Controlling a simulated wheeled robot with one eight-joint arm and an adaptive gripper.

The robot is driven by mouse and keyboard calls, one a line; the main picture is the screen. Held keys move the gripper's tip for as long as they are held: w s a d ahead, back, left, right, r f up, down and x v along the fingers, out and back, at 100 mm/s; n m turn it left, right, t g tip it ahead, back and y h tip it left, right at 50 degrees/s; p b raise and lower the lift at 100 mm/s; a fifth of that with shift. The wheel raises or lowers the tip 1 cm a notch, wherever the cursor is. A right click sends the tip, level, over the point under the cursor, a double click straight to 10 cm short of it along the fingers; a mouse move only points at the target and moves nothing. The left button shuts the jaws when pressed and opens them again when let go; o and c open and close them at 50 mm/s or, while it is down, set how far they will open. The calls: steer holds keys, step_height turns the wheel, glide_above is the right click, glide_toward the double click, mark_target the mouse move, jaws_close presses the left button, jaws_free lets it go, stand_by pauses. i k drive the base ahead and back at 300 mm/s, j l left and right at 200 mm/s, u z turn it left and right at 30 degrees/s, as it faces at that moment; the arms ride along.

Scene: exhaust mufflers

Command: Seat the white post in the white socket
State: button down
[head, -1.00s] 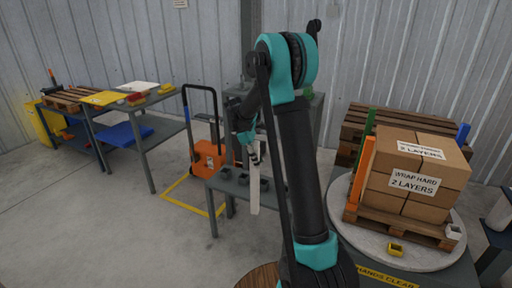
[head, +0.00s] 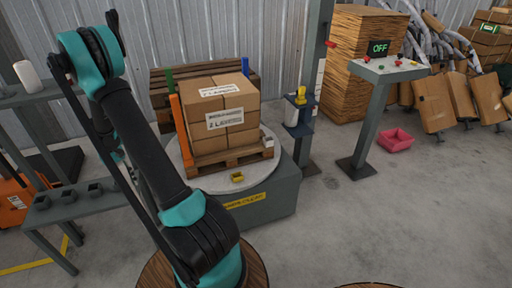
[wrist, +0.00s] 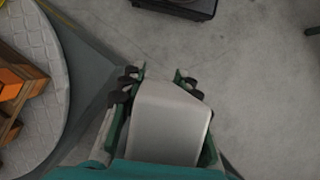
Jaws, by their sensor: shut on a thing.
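My gripper (wrist: 158,80) is shut on the white post (wrist: 170,120), whose broad pale face fills the space between the fingers in the wrist view. In the head view my arm hides the post and most of the gripper, at the left. The white socket (head: 267,142) is a small white block at the right front corner of the pallet on the round turntable (head: 213,181). The gripper is well to the left of it in the head view. The post is apart from the socket.
Stacked cartons (head: 220,112) stand on the pallet, with orange (head: 181,130), green (head: 169,82) and blue (head: 245,66) posts around them. A yellow socket (head: 237,177) is at the front. A grey bench with dark sockets (head: 68,198) is left.

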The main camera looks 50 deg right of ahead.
mark_target(222, 113)
steer(key=k+l+z, duration=0.1)
steer(key=z, duration=1.25)
steer(key=k+l, duration=0.1)
